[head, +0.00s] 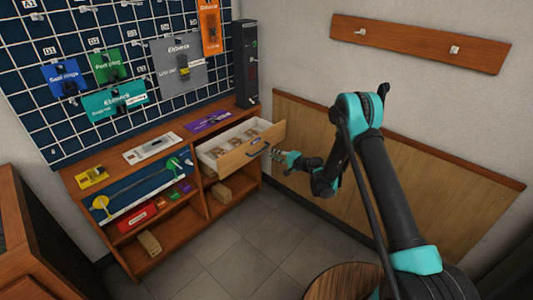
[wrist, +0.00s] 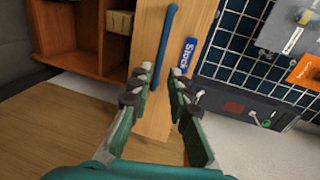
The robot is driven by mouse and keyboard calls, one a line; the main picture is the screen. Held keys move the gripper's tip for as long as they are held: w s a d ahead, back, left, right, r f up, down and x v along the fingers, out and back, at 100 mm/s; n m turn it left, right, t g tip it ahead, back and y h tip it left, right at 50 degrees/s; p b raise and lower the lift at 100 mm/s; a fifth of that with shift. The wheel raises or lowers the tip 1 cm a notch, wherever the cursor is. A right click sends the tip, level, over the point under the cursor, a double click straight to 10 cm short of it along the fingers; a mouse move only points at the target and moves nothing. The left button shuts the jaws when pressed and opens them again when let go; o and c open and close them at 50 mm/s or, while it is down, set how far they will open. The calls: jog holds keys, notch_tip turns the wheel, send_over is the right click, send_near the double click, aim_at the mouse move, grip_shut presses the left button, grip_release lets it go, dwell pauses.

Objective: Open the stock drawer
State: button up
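The stock drawer (head: 238,157) stands pulled out of the right bay of the wooden cabinet, its white inside showing several small brown items. Its wooden front carries a dark bar handle (head: 258,151). In the wrist view the drawer front (wrist: 190,22) has a blue "Stock" label (wrist: 187,55), and the handle looks blue (wrist: 166,42). My gripper (head: 284,157) is just right of the handle's end in the head view. In the wrist view my gripper (wrist: 160,80) has its fingers apart, one on each side of the handle's near end; I see no grip on it.
The cabinet (head: 205,198) has open shelves below holding brown boxes (head: 149,243). A pegboard (head: 120,65) with hanging packets stands behind. A black upright device (head: 245,62) is at the cabinet's right back. A round wooden top (head: 340,281) is near my arm. The tiled floor in front is clear.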

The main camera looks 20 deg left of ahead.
jog(key=shift+v, duration=1.6)
jog(key=s+d+r+n+h, duration=0.2)
jog(key=s+d+r+h, duration=0.15)
jog(key=d+r, duration=0.6)
jog(key=s+d+r+n+h, duration=0.1)
jog(key=s+d+r+h, duration=0.35)
jog(key=d, duration=0.85)
jog(key=s+d+r+n+g+h, duration=0.1)
jog(key=s+d+h, duration=0.5)
jog(key=s+d, duration=1.9)
jog(key=s, duration=0.3)
jog(key=shift+d+g, duration=0.15)
jog(key=shift+g, duration=0.15)
